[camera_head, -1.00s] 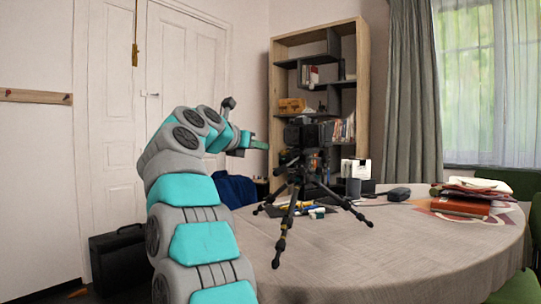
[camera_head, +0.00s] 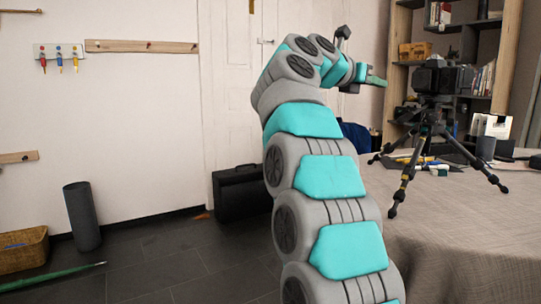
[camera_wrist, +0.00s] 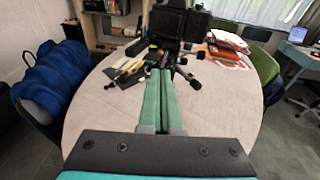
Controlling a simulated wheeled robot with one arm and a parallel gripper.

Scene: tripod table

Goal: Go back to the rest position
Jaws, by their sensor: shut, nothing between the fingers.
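My gripper (camera_head: 376,81) is raised in the head view, its green fingers pointing right toward the camera on the tripod (camera_head: 436,118). In the wrist view my gripper (camera_wrist: 160,72) shows its two green fingers closed together with nothing between them. They point over the round table toward the tripod camera (camera_wrist: 178,22), which stands beyond the fingertips and apart from them as far as I can tell. My arm rises bent through the middle of the head view.
The cloth-covered table (camera_head: 460,235) is at right, with small items around the tripod. A shelf (camera_head: 400,75) stands behind. A black case (camera_head: 240,192), a dark cylinder (camera_head: 82,216) and a wicker basket (camera_head: 22,250) are on the floor at left.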

